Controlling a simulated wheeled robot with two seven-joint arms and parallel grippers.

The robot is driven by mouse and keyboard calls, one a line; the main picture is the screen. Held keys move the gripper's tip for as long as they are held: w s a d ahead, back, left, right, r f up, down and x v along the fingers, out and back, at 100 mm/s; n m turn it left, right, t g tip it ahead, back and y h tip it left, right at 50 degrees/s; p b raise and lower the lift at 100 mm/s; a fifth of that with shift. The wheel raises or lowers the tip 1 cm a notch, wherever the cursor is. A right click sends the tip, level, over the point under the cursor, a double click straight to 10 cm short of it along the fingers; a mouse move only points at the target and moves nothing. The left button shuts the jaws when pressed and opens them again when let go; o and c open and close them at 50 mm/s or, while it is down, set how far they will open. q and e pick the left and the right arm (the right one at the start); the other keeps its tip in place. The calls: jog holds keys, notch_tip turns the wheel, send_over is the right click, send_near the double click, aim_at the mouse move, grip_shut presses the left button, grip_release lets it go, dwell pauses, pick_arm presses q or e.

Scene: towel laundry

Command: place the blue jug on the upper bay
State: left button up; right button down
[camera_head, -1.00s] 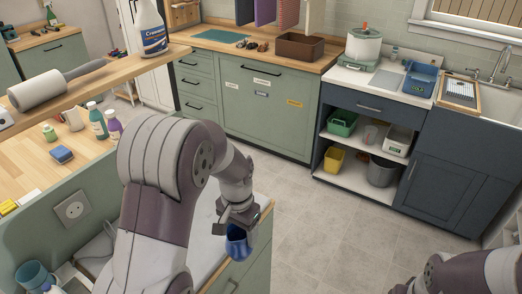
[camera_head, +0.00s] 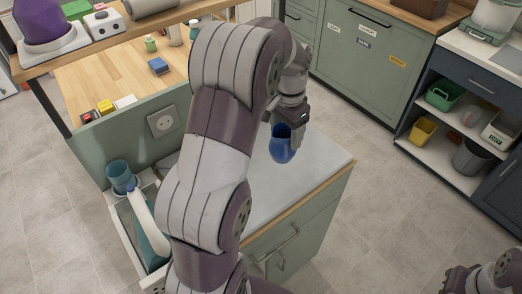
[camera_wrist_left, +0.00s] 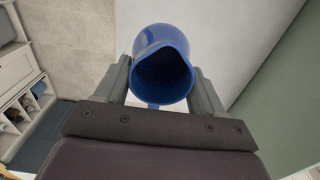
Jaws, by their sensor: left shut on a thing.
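The blue jug (camera_head: 281,148) hangs below my left gripper (camera_head: 289,122), above the pale top of the green cabinet. In the left wrist view the jug (camera_wrist_left: 161,70) sits between the two fingers, its dark open mouth facing the camera. My left gripper is shut on it. The navy shelf unit at the right has two open bays. The upper bay (camera_head: 463,119) holds a green bin (camera_head: 444,94) and a white box (camera_head: 502,130). Part of my right arm shows at the lower right; its gripper (camera_head: 455,281) is cut off and its opening is unclear.
The pale cabinet top (camera_head: 312,165) is clear around the jug. A yellow bin (camera_head: 423,130) and a grey bucket (camera_head: 472,156) stand in the lower bay. Floor lies open between the cabinets.

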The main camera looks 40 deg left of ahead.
pick_arm(q)
jog(key=a+f, duration=0.2)
jog(key=a+f+p, duration=0.1)
jog(key=a+f, duration=0.1)
jog(key=f, duration=0.1)
jog(key=s+a+f+p, duration=0.1)
jog(key=a+f, duration=0.1)
jog(key=shift+a+f, duration=0.15)
jog(key=shift+f, duration=0.05)
jog(key=shift+a+f, duration=0.1)
jog(key=shift+f, duration=0.1)
jog(key=shift+f, duration=0.1)
jog(key=o, duration=1.7)
jog(key=shift+o, duration=0.2)
